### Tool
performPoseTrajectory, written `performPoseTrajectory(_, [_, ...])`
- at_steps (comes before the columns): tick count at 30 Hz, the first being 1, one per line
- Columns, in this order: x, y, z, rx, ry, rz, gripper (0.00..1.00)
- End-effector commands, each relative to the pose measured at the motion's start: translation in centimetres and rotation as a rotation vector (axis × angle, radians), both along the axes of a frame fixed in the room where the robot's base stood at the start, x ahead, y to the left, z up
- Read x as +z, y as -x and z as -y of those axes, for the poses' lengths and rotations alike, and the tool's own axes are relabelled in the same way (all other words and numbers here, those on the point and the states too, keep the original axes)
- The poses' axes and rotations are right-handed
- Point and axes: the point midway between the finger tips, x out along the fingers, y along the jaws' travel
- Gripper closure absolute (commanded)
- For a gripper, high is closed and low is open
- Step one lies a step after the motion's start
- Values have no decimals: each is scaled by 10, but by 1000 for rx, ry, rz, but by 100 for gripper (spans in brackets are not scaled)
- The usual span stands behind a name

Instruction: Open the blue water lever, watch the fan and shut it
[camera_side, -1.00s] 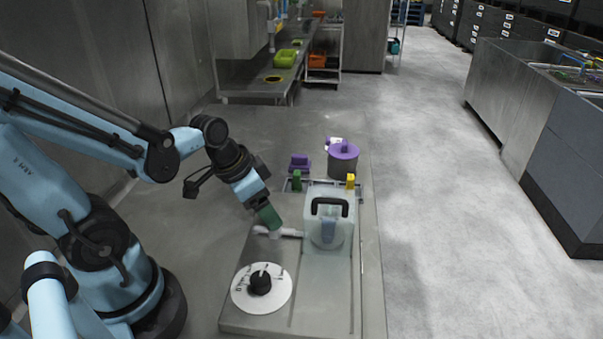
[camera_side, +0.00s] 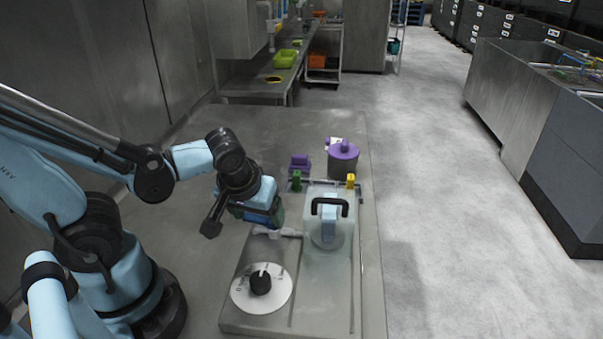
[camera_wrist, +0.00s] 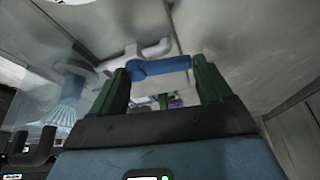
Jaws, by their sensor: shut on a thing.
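The blue water lever (camera_wrist: 160,67) lies between the two green fingers of my gripper (camera_wrist: 161,82) in the wrist view, and the gripper is shut on it. In the side view my gripper (camera_side: 275,218) is at the white pipe (camera_side: 278,233) left of the clear tank; the lever is hidden there behind my gripper. The fan is not clear to me; a light blue part (camera_side: 329,222) shows inside the clear tank (camera_side: 346,228) with a black handle on top. A ribbed pale blue part (camera_wrist: 72,88) shows at the left of the wrist view.
A white dial disc with a black knob (camera_side: 260,283) lies on the grey board in front. Behind the tank stand green (camera_side: 297,181) and yellow (camera_side: 350,181) pieces, a purple block (camera_side: 299,162) and a grey pot with a purple lid (camera_side: 343,150).

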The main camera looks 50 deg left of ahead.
Motion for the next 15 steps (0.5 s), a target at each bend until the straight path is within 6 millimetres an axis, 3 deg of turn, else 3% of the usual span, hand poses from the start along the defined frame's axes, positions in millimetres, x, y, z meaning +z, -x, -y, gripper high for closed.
performPoseTrajectory(15, [0, 1, 2, 62, 3, 0, 52])
